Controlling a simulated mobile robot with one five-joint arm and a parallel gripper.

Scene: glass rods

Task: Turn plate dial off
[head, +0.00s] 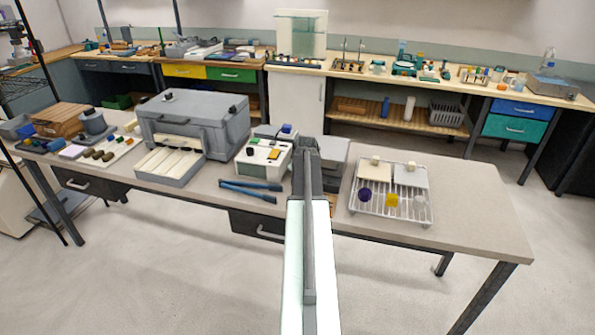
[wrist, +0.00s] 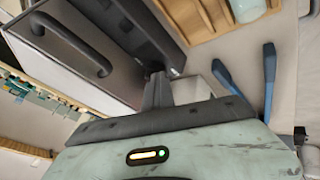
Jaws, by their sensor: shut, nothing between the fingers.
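A small white bench device (head: 262,160) with coloured controls on its front, which looks like the plate, stands mid-table in the head view. Its dial is too small to tell apart, and its setting cannot be read. My arm reaches in from the front, and my gripper (head: 306,150) is just right of the device, partly covering that side. In the wrist view my gripper (wrist: 162,88) is shut and empty, beside a grey box with a dark handle (wrist: 72,42). I cannot make out the dial in the wrist view.
Blue-handled tongs (head: 250,189) lie in front of the device and also show in the wrist view (wrist: 268,78). A large grey box (head: 192,118) stands left. A wire rack (head: 385,215) with small coloured items stands right. The table's right end is clear.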

